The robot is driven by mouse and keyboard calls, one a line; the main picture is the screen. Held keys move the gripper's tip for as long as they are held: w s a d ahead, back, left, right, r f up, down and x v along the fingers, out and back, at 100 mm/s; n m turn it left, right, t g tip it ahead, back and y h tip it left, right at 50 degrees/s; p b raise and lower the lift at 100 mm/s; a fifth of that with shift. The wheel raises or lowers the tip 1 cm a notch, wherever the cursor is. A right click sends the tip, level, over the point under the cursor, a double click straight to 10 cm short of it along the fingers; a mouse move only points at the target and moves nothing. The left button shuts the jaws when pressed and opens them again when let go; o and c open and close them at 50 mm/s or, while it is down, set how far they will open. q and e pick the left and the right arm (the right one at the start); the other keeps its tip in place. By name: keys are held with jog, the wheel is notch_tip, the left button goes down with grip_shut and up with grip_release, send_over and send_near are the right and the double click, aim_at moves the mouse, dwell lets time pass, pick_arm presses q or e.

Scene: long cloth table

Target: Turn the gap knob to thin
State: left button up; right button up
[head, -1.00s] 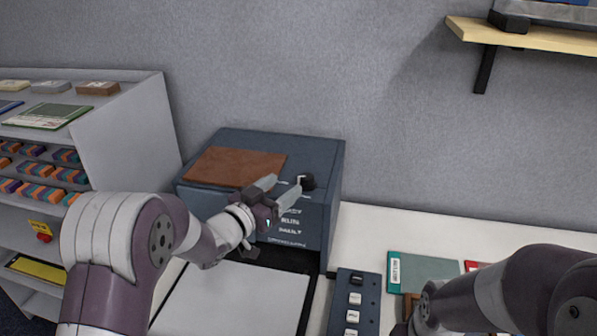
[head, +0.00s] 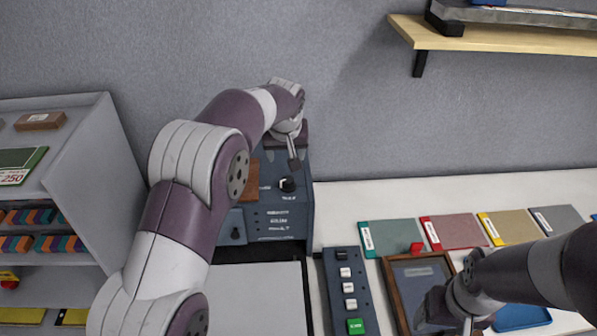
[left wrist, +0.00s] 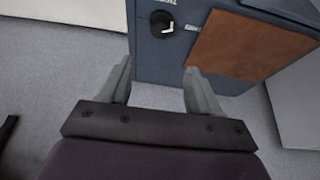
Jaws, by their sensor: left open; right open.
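The dark blue-grey machine (head: 290,225) stands against the wall. A black knob (head: 287,184) with a white mark is on its face, beside small white lettering too small to read surely. My left gripper (head: 294,160) reaches over the machine from above, fingers pointing down just above the knob, apart from it. In the left wrist view, the open empty fingers (left wrist: 157,75) are in front of the knob (left wrist: 162,24), which lies beyond their tips, roughly between them. The knob's exact setting is unclear. My right gripper (head: 450,322) is open over the table at the lower right.
A button panel (head: 348,290), a wooden frame (head: 395,300) and coloured sample cards (head: 455,231) lie to the right. A shelf unit (head: 85,150) stands left.

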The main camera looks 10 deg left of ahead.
aim_at(289, 179)
pick_arm(q)
jog(key=p+x, duration=0.2)
jog(key=x, duration=0.2)
jog(key=p+x, duration=0.2)
jog(key=x, duration=0.2)
jog(key=p+x, duration=0.1)
jog(key=x, duration=0.3)
jog(key=shift+s+f+p, duration=0.2)
jog(key=shift+s+p, duration=0.05)
jog(key=shift+p, duration=0.15)
jog(key=shift+w+d+f, duration=0.1)
jog(key=shift+d+f, duration=0.1)
jog(key=shift+f, duration=0.15)
pick_arm(e)
jog(key=r, duration=0.3)
jog(key=d+r, duration=0.1)
jog(key=r, duration=0.1)
jog(key=shift+w+r, duration=0.25)
jog(key=shift+r, duration=0.05)
